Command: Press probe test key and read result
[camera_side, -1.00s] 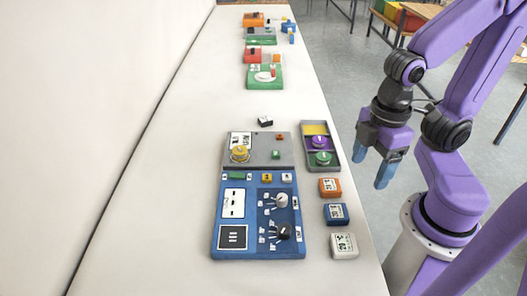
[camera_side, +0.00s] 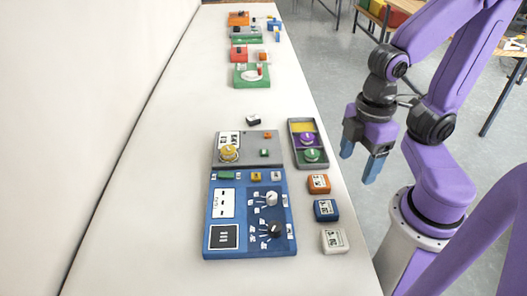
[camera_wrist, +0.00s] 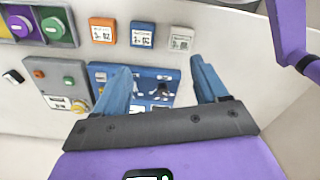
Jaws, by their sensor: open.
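In the side view a blue panel (camera_side: 233,205) lies on the white table. It carries a white display, a dark square, a white knob (camera_side: 271,199), a black knob (camera_side: 274,231) and a top row of small green, yellow and white keys (camera_side: 256,176). Which one is the probe test key I cannot tell. A grey panel (camera_side: 246,155) with a yellow knob (camera_side: 228,153) adjoins its far edge. My gripper (camera_side: 360,166) is open and empty, off the table's right edge. In the wrist view its blue fingers (camera_wrist: 162,84) partly hide the blue panel (camera_wrist: 172,74).
A tray (camera_side: 294,144) with purple and green knobs stands right of the grey panel. Orange (camera_side: 319,184), blue (camera_side: 326,210) and white (camera_side: 334,240) blocks line the table's right side. A small black-and-white block (camera_side: 253,120) and coloured devices (camera_side: 251,76) lie farther back. The table's left side is clear.

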